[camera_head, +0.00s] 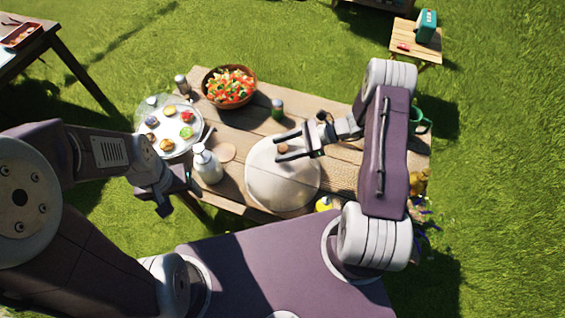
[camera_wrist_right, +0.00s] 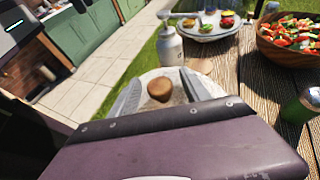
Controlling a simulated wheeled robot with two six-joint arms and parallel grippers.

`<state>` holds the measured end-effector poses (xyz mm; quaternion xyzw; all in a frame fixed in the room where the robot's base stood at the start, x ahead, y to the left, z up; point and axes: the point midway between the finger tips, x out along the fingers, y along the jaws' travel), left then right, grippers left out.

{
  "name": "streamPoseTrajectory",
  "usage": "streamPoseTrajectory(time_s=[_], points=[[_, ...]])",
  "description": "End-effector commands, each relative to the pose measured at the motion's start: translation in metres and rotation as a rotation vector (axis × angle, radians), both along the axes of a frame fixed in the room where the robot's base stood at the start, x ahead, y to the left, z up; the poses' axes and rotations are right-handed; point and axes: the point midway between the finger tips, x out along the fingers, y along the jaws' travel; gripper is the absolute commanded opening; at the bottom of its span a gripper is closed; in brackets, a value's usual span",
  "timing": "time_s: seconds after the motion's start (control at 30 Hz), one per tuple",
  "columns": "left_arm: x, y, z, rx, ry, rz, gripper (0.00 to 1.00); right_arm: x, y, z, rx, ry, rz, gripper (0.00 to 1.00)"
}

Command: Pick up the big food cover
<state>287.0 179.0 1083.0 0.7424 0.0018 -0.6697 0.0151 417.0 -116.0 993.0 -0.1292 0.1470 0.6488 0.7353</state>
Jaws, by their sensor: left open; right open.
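The big food cover (camera_head: 282,185) is a pale dome with a round brown knob (camera_head: 283,149), standing on the wooden table. In the right wrist view the knob (camera_wrist_right: 160,89) shows between my right gripper's fingers, with the pale dome (camera_wrist_right: 160,76) behind it. My right gripper (camera_head: 277,147) is open, with its fingers at either side of the knob in the head view. I cannot tell whether they touch it. My left gripper (camera_head: 172,196) is open and empty, left of the white bottle and apart from the cover.
A white pump bottle (camera_head: 206,165) stands left of the cover. A plate of small cakes (camera_head: 187,151), a salad bowl (camera_head: 229,104) and a green-bodied shaker (camera_head: 277,110) stand further back. A yellow item (camera_head: 324,204) is near the front edge. A green mug (camera_head: 418,122) is at the right.

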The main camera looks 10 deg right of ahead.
Motion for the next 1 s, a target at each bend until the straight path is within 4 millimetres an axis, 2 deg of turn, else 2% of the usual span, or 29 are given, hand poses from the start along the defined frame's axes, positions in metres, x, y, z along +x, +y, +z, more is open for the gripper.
streamPoseTrajectory(time_s=[0.03, 0.23, 1.0], points=[[-0.0001, 0.0, -0.0003, 0.0, 0.0, 0.0, 0.68, 0.0001, -0.0003, -0.0001, 0.0, 0.0, 0.0, 0.55], [-0.0001, 0.0, -0.0003, 0.0, 0.0, 0.0, 0.68, 0.0, -0.0004, 0.0001, 0.0, 0.0, 0.0, 0.0], [0.0, 0.0, -0.0002, 0.0, 0.0, 0.0, 0.68, 0.0001, -0.0006, 0.0005, 0.001, 0.0, 0.0, 0.0]])
